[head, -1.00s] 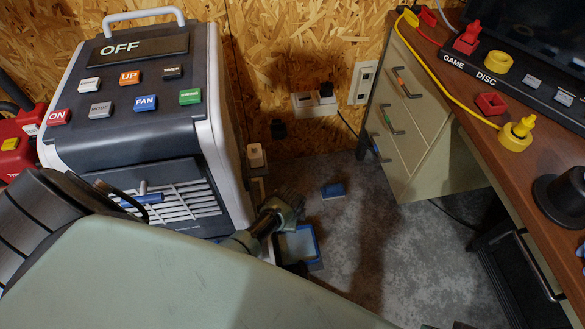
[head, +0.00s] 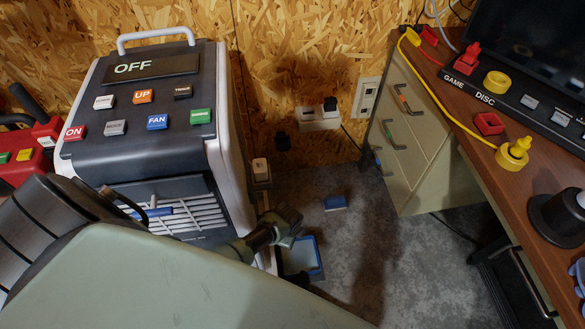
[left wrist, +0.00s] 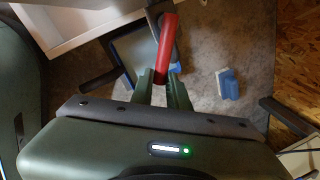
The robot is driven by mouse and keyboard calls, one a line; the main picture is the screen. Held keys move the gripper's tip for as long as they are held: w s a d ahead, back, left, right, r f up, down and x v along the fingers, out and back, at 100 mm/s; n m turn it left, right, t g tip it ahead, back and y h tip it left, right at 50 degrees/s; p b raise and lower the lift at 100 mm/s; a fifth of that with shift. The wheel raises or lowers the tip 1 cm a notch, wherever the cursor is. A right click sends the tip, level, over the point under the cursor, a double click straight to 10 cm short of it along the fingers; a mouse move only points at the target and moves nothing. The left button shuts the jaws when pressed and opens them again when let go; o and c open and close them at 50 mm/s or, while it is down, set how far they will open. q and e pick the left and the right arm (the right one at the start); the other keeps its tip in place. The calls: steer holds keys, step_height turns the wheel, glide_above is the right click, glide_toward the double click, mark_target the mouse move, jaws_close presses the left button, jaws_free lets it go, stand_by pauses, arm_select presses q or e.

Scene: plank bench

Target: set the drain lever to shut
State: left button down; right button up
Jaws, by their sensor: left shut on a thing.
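The drain lever shows in the left wrist view as a red handle (left wrist: 166,48) low at the side of the white and dark cooler unit. My left gripper (left wrist: 161,82) has its two green fingers around the lower end of the red handle and is shut on it. Any shut or open marking is not visible. My right gripper is in neither view.
A blue-rimmed tray (head: 318,270) lies on the floor just below my left gripper. A blue block (head: 335,203) lies on the floor to its right.

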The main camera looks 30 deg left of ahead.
arm_select(q)
steer(key=c, duration=1.4)
jaws_free()
steer(key=shift+o, duration=0.2)
